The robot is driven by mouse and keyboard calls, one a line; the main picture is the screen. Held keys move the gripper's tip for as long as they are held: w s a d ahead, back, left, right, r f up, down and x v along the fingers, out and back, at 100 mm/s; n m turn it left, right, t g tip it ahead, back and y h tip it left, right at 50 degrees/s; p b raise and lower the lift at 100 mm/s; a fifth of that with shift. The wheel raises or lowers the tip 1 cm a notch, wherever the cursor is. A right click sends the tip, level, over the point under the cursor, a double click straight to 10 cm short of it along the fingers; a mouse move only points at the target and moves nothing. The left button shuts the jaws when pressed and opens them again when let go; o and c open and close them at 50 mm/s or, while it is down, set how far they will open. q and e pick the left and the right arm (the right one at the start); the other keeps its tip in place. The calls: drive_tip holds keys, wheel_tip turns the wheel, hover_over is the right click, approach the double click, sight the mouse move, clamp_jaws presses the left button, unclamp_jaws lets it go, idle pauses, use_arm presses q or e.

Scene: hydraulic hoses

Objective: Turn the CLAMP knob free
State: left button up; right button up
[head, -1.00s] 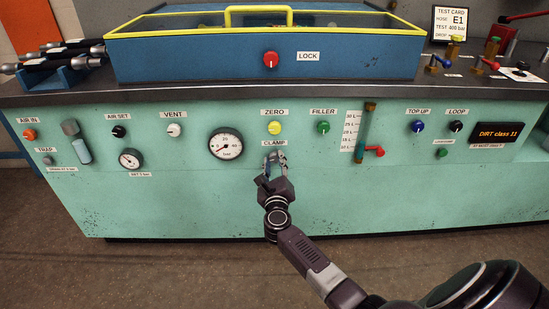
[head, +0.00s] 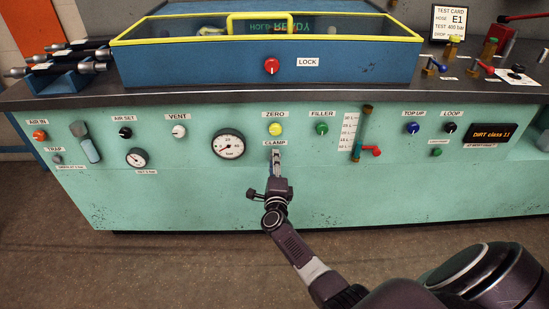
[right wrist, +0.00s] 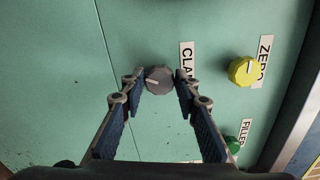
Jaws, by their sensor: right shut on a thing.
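The CLAMP knob (right wrist: 158,80) is a round grey knob with a pale pointer line on the green panel, beside its CLAMP label, in the right wrist view. In the head view the gripper hides it, just under the CLAMP label (head: 275,143). My right gripper (right wrist: 156,84) is shut on the knob, with one fingertip on each side of it. In the head view my right gripper (head: 276,158) reaches the panel with its jaws seen nearly edge-on. My left gripper is not in view.
The yellow ZERO knob (head: 275,129) is close above, with the green FILLER knob (head: 321,128) to its right. A pressure gauge (head: 228,145) is to the left. The blue box with the red LOCK knob (head: 271,66) stands on the bench top. The panel below CLAMP is clear.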

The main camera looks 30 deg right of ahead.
use_arm(q)
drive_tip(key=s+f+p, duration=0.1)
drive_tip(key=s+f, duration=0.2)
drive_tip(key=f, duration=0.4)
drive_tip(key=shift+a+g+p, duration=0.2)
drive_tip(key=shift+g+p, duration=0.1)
drive_tip(key=shift+p, duration=0.1)
use_arm(e)
drive_tip(key=shift+f+n, duration=0.2)
drive_tip(key=shift+n, duration=2.3)
drive_tip(key=o, duration=1.2)
drive_tip(key=shift+c, duration=0.2)
drive_tip(key=v, duration=1.2)
